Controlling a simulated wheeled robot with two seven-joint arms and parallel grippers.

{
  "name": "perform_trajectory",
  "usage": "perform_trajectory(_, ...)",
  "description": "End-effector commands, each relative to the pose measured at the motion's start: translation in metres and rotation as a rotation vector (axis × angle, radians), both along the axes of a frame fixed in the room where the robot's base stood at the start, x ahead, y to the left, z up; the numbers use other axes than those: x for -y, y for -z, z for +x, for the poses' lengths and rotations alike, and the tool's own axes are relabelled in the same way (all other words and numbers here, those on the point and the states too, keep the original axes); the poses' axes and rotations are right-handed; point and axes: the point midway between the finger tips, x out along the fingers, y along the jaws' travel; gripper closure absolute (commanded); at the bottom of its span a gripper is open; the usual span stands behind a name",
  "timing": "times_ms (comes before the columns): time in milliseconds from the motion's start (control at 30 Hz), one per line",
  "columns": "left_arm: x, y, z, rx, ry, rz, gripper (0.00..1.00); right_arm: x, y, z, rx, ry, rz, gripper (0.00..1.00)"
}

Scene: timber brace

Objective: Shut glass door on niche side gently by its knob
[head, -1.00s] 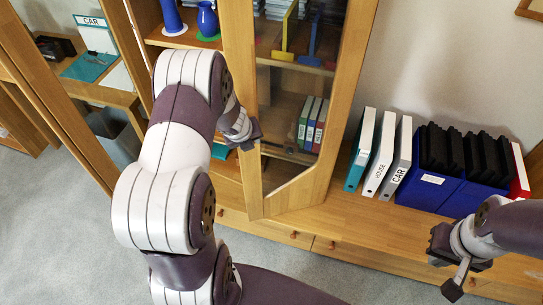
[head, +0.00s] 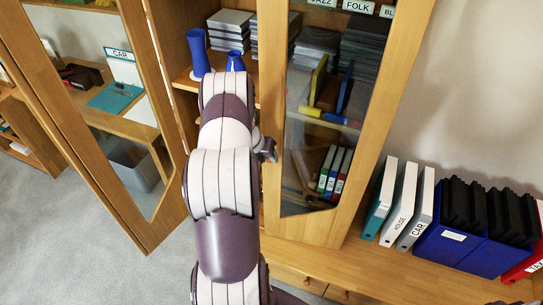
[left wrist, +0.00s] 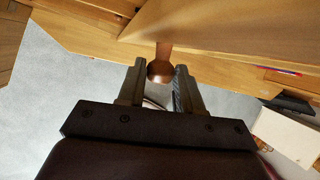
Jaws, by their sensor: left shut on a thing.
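The niche-side glass door (head: 272,90) has a wooden frame and a glass pane, and stands beside the niche with the binders. Shelves show through the pane. My left gripper (head: 268,151) is at the door's left stile, partly hidden by my arm. In the left wrist view, the round wooden knob (left wrist: 160,70) sits between the fingertips of my left gripper (left wrist: 160,84), which is shut on it. The knob is hidden in the head view. I cannot tell exactly how far the door stands from its frame. My right gripper is out of view.
The other glass door (head: 150,190) stands wide open on the left. White and teal binders (head: 400,210) and a blue box (head: 450,235) stand on the ledge at the right. Blue vases (head: 197,50) stand on a shelf inside. Grey floor (head: 60,230) is clear at lower left.

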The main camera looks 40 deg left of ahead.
Motion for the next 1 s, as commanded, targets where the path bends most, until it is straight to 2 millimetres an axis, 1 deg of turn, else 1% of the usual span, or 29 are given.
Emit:
perform_trajectory(267,-0.002,-0.003,0.003,0.006,0.0,0.008,1.0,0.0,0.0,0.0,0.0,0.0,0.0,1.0)
perform_trajectory(300,-0.003,-0.003,0.003,0.007,-0.001,0.009,0.55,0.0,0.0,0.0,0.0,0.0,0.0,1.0)
perform_trajectory(333,-0.003,-0.003,0.003,0.007,-0.001,0.009,0.46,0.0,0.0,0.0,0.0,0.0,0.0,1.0)
perform_trajectory(367,-0.002,-0.003,0.003,0.006,0.0,0.009,0.4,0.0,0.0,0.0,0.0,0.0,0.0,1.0)
perform_trajectory(633,-0.002,-0.003,0.002,0.005,0.0,0.006,0.4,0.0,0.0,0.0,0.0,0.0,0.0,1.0)
perform_trajectory(733,-0.003,-0.011,-0.002,0.005,-0.001,0.007,0.4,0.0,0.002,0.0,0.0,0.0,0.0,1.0)
perform_trajectory(833,-0.004,-0.031,-0.011,0.007,-0.001,0.009,0.4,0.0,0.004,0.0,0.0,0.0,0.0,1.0)
perform_trajectory(1000,-0.006,-0.073,-0.033,0.006,-0.002,0.008,0.4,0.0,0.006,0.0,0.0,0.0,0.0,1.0)
